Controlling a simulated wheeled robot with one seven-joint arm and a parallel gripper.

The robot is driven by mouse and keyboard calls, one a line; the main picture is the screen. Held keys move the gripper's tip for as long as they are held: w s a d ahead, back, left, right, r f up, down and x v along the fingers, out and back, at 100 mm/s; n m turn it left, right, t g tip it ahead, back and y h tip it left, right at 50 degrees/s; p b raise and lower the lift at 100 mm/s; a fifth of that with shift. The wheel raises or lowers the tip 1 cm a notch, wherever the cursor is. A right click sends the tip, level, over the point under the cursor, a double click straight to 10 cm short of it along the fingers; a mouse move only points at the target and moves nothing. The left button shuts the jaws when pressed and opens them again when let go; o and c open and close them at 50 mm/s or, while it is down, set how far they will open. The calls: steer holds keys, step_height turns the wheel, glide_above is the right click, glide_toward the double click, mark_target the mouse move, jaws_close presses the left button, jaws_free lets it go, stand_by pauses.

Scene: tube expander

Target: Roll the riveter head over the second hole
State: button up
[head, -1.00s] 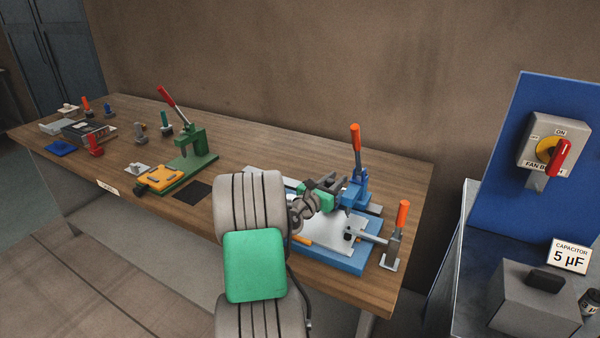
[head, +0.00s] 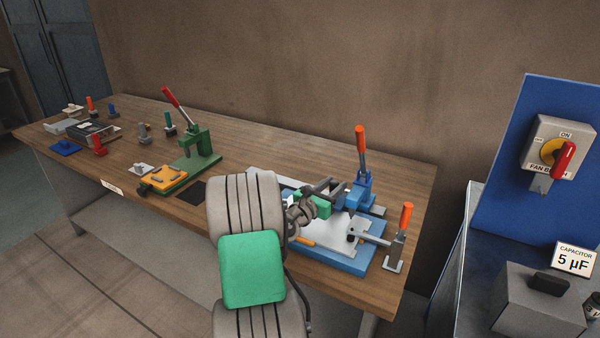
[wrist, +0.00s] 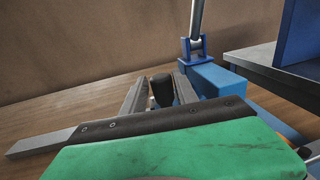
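The blue riveter head (head: 352,198) with an upright orange-handled lever (head: 361,140) stands at the back of a blue fixture. It shows in the wrist view as a blue block (wrist: 218,80) with a lever fork on top. A silver plate (head: 325,243) lies on the fixture in front of it; its holes are too small to make out. My gripper (head: 335,192) is beside the riveter head, on its left. In the wrist view its two grey fingers (wrist: 160,88) stand apart, with a black knob (wrist: 162,90) between them. Firm contact with the knob is not visible.
A clamp with an orange handle (head: 406,216) stands at the fixture's right front. A green press (head: 195,150) with a red lever and several small tools occupy the table's left part. A grey cabinet with a blue panel (head: 555,95) stands to the right.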

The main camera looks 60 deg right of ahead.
steer(key=shift+w+a, duration=0.15)
steer(key=shift+a, duration=0.9)
steer(key=shift+w+a, duration=0.15)
steer(key=shift+a, duration=0.85)
